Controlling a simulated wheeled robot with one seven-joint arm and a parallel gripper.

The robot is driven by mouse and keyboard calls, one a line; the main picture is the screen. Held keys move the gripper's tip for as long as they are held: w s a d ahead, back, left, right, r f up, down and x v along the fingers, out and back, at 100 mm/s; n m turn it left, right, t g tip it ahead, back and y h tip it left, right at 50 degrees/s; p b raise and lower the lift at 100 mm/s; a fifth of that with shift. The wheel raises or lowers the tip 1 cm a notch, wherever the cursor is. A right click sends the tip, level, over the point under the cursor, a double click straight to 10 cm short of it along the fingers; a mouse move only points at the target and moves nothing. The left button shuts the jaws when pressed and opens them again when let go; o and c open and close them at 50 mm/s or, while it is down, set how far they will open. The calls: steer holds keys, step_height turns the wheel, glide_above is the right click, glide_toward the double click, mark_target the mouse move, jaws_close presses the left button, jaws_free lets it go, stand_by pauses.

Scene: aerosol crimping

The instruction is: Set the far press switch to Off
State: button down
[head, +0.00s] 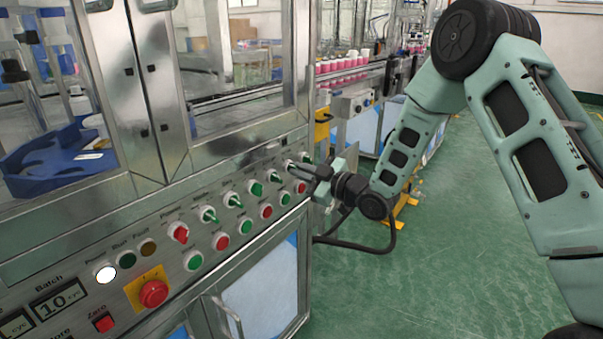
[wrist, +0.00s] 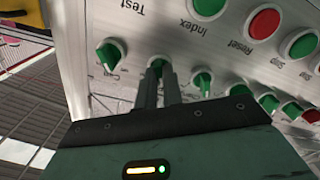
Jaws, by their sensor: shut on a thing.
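A row of green-handled rotary switches runs along the steel control panel (head: 130,240). My gripper (head: 303,168) reaches the far end of this row. In the wrist view, my gripper (wrist: 160,78) has its two fingers closed around the handle of the second switch from the far end (wrist: 157,63). The fingers hide much of that handle, so its exact angle is hard to tell. The endmost switch (wrist: 108,56) stands free beside the fingers, its green handle tilted. Another green switch (wrist: 203,82) sits on the other side. The label of the held switch is not readable.
Green and red push buttons (wrist: 264,22) sit in a row beside the switches, close to the fingers. A red emergency stop (head: 153,293) is at the near end. A conveyor with pink-and-white cans (head: 345,62) stands beyond the panel. Green floor (head: 440,260) is open at right.

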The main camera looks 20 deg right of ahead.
steer(key=c, duration=1.5)
jaws_free()
steer(key=shift+c, duration=0.2)
steer(key=b+v, duration=0.1)
steer(key=v, duration=1.6)
steer(key=shift+s+d, duration=0.15)
